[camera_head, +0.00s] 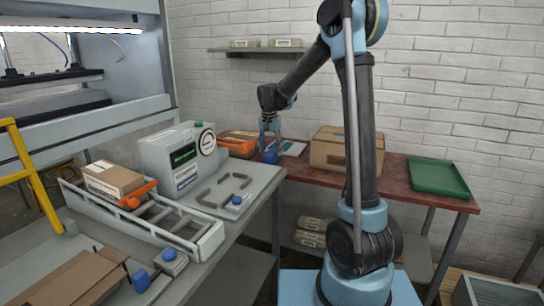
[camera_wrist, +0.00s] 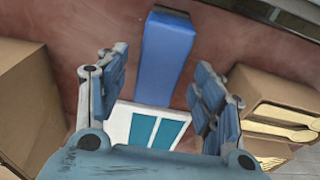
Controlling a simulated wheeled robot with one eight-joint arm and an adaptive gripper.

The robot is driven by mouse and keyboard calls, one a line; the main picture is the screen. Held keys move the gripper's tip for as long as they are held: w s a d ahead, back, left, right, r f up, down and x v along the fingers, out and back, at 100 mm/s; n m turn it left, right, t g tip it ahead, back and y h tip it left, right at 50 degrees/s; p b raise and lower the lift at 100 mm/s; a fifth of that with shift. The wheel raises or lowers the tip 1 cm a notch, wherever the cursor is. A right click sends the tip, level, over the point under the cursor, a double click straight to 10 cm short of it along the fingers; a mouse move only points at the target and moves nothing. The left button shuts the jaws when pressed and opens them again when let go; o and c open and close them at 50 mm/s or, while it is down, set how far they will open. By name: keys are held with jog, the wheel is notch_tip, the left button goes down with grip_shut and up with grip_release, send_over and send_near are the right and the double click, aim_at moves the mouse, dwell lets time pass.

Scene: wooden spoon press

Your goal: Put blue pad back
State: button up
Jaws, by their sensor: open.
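The blue pad (camera_wrist: 165,55), a plain blue block, lies on the red-brown table top (camera_wrist: 60,28) in the wrist view. In the head view it (camera_head: 271,157) sits just below my gripper (camera_head: 270,132), on the back table. My gripper's two fingers (camera_wrist: 160,75) are spread apart in the wrist view, with the pad in line with the gap between them. The fingers do not appear to grip anything. A white card with teal panels (camera_wrist: 150,127) lies at the pad's near end; the card (camera_head: 293,149) also shows beside the pad in the head view.
A cardboard box (camera_head: 340,150) stands right of my gripper, and an orange box (camera_head: 238,142) stands left. A green tray (camera_head: 438,177) lies at the table's right end. A grey machine (camera_head: 180,160) and a white rack (camera_head: 150,220) occupy the front bench. Table space before the tray is clear.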

aim_at(270, 154)
notch_tip(270, 154, up, 8)
jog(key=s+d+r+n, duration=0.1)
jog(key=s+d+r, duration=0.1)
jog(key=s+d, duration=0.85)
jog(key=s+d+f+n, duration=0.1)
jog(key=s+d+f, duration=0.3)
jog(key=s, duration=0.6)
jog(key=s+d+f+n, duration=0.1)
jog(key=s+d+f, duration=0.4)
jog(key=s, duration=0.4)
jog(key=s+d+f+n, duration=0.1)
jog(key=s+d+f, duration=0.4)
jog(key=s, duration=0.5)
notch_tip(270, 154, down, 2)
jog(key=shift+s+t, duration=0.3)
jog(key=shift+t, duration=0.1)
